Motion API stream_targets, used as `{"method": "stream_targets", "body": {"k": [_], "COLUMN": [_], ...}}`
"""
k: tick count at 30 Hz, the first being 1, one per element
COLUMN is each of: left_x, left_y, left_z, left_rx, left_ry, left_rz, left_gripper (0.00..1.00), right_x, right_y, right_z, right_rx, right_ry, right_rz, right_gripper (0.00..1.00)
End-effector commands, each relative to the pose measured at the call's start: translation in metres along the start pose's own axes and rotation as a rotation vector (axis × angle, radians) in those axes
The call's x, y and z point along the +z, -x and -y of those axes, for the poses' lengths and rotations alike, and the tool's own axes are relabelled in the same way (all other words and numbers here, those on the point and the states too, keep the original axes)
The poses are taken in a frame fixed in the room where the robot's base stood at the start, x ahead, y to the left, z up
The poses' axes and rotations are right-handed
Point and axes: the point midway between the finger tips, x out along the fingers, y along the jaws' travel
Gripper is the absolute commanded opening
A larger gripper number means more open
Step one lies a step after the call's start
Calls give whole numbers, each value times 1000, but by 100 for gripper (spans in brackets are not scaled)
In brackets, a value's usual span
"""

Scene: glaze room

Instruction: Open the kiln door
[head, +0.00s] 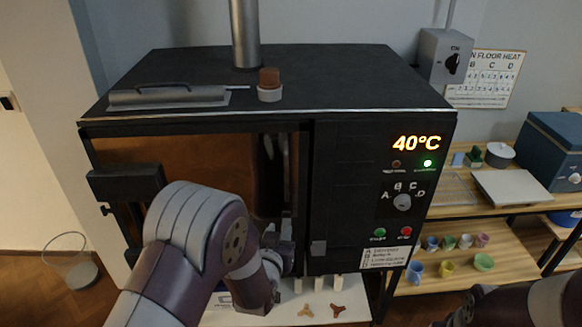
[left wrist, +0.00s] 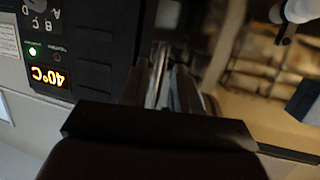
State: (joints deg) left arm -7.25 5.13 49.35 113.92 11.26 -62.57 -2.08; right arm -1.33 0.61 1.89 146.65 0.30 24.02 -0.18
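The black kiln (head: 350,170) fills the middle of the head view. Its front left part has a shiny brown, reflecting face (head: 200,150), which I take for the door. A dark block (head: 125,185) juts out at that face's left edge. My left gripper (head: 287,240) is at the right edge of the brown face, beside the control panel. In the left wrist view its fingers (left wrist: 172,85) point at the kiln front, close together. I cannot tell whether they hold a handle. My right arm shows at the bottom right; its gripper is out of frame.
The kiln panel shows a lit 40°C display (head: 416,143) and a dial (head: 402,201). A wooden shelf (head: 430,290) with several small cups stands at right. Tripod-shaped stilts (head: 305,311) lie below the kiln.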

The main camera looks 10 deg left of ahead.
Motion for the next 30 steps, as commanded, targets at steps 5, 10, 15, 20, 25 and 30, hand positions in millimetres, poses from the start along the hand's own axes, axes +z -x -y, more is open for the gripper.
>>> {"method": "stream_targets", "body": {"k": [5, 10, 15, 20, 25, 30], "left_x": [-52, -67, -81, -88, -92, -92], "left_y": [1, -19, -63, -95, -114, -119], "left_z": [5, 6, 8, 8, 9, 9], "left_rx": [-28, -30, -30, -28, -29, -28], "left_ry": [3, 1, 1, 1, 1, 1], "left_rz": [-259, -282, -281, -281, -281, -280], "left_gripper": [31, 31, 31, 31, 31, 31], "right_x": [1, -1, -3, -5, -5, -5], "right_y": [-2, 10, 30, 41, 46, 47], "right_z": [0, 0, 0, 0, 0, 0], "right_rx": [0, 0, 0, 0, 0, 0], "right_ry": [0, 0, 0, 0, 0, 0], "right_rz": [2, 1, 1, 1, 1, 1], "right_gripper": [43, 43, 43, 43, 43, 43]}}
